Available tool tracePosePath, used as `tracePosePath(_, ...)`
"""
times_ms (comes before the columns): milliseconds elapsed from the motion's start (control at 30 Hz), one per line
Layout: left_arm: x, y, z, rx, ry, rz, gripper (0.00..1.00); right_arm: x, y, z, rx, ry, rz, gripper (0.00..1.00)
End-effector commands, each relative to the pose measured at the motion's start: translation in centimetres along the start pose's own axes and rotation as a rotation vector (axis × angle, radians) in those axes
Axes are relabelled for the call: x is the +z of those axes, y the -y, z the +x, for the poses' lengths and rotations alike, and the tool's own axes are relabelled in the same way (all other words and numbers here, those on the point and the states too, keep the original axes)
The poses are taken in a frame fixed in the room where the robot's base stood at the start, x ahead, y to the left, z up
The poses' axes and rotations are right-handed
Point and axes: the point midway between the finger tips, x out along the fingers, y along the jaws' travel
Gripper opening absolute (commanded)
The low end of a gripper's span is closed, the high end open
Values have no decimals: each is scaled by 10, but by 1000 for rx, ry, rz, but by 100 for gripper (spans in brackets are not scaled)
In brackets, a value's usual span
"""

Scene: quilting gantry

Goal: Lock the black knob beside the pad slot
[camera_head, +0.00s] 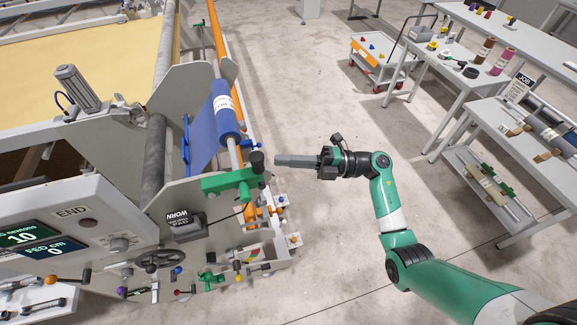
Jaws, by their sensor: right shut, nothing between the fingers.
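A black knob (257,161) stands at the right end of a green bracket (228,184) on the machine's side. My right gripper (278,160) is shut and empty. It points left, with its tips just right of the knob and a small gap in the picture. I cannot tell the gap in depth. A dark block labelled WORN (187,225) sits on the machine left of and below the bracket. I cannot make out which opening is the pad slot, nor whether the knob is locked. My left gripper is not in view.
A blue roll (226,112) on a rod rises above the bracket. A handwheel (160,261) and several coloured levers and knobs line the machine's front. A white cart (378,62) and side tables stand at the right. The floor between is clear.

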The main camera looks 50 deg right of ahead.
Motion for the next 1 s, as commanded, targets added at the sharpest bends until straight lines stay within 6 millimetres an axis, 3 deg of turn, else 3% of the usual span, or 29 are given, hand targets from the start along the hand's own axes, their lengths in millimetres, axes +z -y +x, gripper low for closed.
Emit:
tracePosePath(300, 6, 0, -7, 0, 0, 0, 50, 1, -3, -71, -1, 2, 0, 0)
tracePosePath(500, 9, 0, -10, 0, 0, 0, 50, 1, -6, -100, -1, -2, 1, 0)
tracePosePath(1000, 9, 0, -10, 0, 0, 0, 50, 0, -8, -107, -2, -4, 1, 0)
